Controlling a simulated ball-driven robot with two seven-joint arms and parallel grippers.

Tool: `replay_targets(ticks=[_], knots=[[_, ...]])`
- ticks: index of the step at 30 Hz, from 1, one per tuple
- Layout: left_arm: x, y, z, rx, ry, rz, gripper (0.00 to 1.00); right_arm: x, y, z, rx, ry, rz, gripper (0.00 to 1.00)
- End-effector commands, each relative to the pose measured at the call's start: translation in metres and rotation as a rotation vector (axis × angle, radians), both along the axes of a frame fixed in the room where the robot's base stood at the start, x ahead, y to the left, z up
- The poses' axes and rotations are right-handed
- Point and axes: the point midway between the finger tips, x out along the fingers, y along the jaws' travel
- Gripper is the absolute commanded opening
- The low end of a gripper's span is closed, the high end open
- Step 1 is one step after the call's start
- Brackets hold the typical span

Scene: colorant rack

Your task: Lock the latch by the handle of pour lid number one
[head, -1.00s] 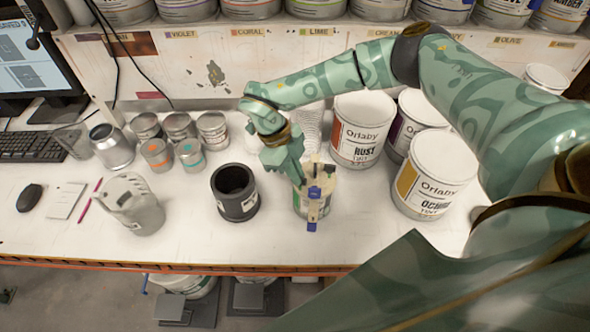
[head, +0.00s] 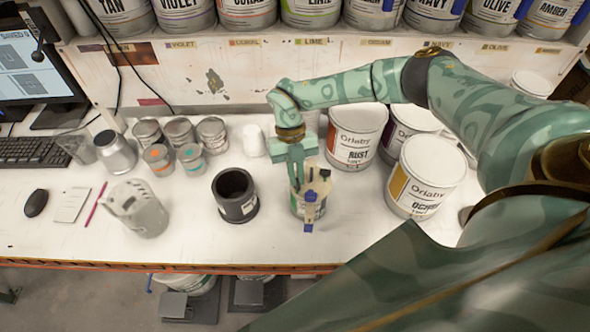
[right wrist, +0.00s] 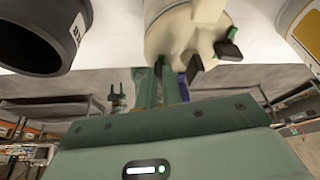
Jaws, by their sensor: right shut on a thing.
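A small can (head: 302,212) with a cream pour lid (head: 317,188) stands upright at the middle of the bench. The lid has dark latch parts (head: 310,196) and a blue piece (head: 308,227) on its near side. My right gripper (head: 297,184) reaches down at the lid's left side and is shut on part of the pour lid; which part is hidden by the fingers. In the right wrist view, the lid (right wrist: 180,38) is beyond the fingers (right wrist: 155,88), with two dark tabs (right wrist: 228,50) to their right. My left gripper is out of view.
An open black pot (head: 235,194) stands just left of the can. Large paint tins, labelled Rust (head: 352,140) and Ochre (head: 424,178), stand close on the right. A clear jug (head: 137,208) and several small tins are farther left. The front bench strip is clear.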

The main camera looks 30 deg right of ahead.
Motion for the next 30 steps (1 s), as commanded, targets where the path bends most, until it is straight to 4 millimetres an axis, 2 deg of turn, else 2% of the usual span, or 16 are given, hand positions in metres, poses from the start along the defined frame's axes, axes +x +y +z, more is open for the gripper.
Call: replay_targets(ticks=[9, 26, 27, 28, 29, 30], knots=[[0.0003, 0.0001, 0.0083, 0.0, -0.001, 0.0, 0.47, -0.0007, -0.0014, 0.0004, 0.0, 0.001, -0.106, 0.0], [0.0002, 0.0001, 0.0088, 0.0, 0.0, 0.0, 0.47, -0.0008, -0.0016, -0.0003, 0.0, 0.001, -0.121, 0.0], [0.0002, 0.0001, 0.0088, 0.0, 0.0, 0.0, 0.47, -0.0008, -0.0016, -0.0003, 0.0, 0.001, -0.121, 0.16], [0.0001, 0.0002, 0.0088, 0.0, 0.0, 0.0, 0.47, -0.0008, -0.0016, -0.0002, 0.0, 0.0, -0.121, 0.24], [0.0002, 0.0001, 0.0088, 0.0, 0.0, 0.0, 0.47, -0.0008, -0.0016, -0.0002, 0.0, 0.0, -0.121, 0.3], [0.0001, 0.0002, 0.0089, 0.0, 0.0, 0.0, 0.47, -0.0008, -0.0016, -0.0002, 0.0, 0.0, -0.121, 0.3]])
